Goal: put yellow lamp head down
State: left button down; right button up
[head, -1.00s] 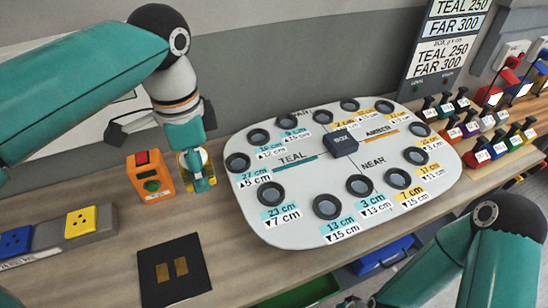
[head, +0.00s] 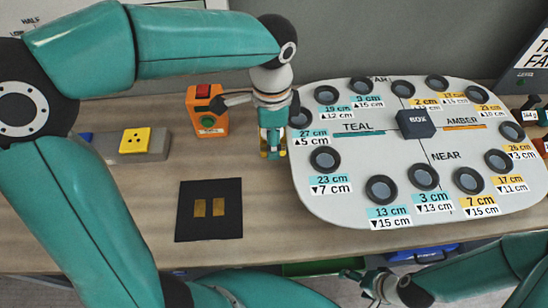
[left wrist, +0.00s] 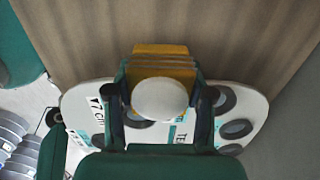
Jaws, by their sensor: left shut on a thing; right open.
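The yellow lamp head (left wrist: 161,52) is between the fingers of my left gripper in the left wrist view, with a white dome (left wrist: 160,98) in front of it. In the head view my left gripper (head: 273,143) is shut on it, and only small yellow bits show around the fingertips. It is just left of the white board's edge, right of the orange box; whether it touches the table I cannot tell. My right gripper (head: 372,284) is open and empty at the bottom, below the table's front edge.
The white board (head: 340,200) with dark rings and a central box (head: 416,124) covers the right. An orange box (head: 208,112) stands behind left of the gripper. A black mat (head: 185,226) with two gold plates lies nearer. A yellow socket (head: 135,141) is at left. Wood between is bare.

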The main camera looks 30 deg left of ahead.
aim_at(272, 166)
pick_arm(q)
notch_tip(272, 166, down, 8)
jog(key=shift+r, duration=0.2)
dwell(0.3)
jog(key=shift+c, duration=2.1)
grip_release()
